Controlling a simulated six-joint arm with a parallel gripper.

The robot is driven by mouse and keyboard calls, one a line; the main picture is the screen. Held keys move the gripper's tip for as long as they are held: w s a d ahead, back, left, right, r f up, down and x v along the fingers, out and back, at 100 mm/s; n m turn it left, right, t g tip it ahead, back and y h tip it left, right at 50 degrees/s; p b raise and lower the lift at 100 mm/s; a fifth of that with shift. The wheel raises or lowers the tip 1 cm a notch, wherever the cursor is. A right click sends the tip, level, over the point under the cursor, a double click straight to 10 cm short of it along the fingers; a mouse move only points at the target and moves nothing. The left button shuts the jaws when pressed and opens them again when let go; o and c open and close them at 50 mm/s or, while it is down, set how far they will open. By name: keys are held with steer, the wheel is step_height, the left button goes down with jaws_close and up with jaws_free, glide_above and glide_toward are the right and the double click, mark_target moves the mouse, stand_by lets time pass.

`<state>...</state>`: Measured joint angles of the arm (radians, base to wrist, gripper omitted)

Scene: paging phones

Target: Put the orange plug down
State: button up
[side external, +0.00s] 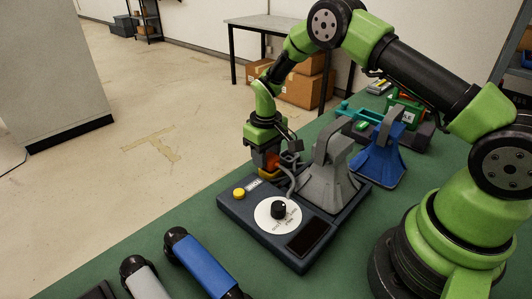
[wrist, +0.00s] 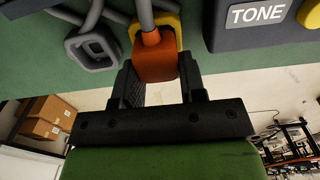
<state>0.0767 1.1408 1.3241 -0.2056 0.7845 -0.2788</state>
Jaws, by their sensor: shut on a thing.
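The orange plug (wrist: 155,62) is a rounded block with a grey cable coming out of it. In the wrist view it sits between the two fingers of my gripper (wrist: 160,82), which is shut on it. In the side view my gripper (side external: 262,168) points down at the far edge of the dark console (side external: 232,208), and the orange plug (side external: 258,160) shows partly between the fingers. A yellow piece (wrist: 168,25) lies just behind the plug in the wrist view. I cannot tell whether the plug touches it.
A grey looped connector (wrist: 92,47) is close beside the plug. The console carries a yellow button (side external: 239,193), a dial (side external: 278,210) and a dark screen (side external: 308,239). Grey (side external: 328,185) and blue (side external: 380,160) horns stand to the right. A blue handset (side external: 203,266) lies in front.

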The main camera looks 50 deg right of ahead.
steer(key=o, duration=0.9)
steer(key=shift+f, duration=0.15)
step_height(320, 180, up, 13)
step_height(320, 180, up, 7)
steer(key=t, duration=0.2)
glide_above(272, 163)
steer(key=s+a+r+m+t+y, duration=0.1)
steer(key=s+a+r+m+t, duration=0.1)
steer(key=s+r, duration=0.6)
steer(key=s+t, duration=0.1)
steer(key=s, duration=0.3)
steer(key=s+a+m+t, duration=0.1)
steer(key=s, duration=0.4)
steer(key=s+a+m+t+y, duration=0.1)
steer(key=s, duration=0.3)
steer(key=shift+s+a+r, duration=0.15)
steer(key=shift+s+r, duration=0.05)
steer(key=shift+r, duration=0.15)
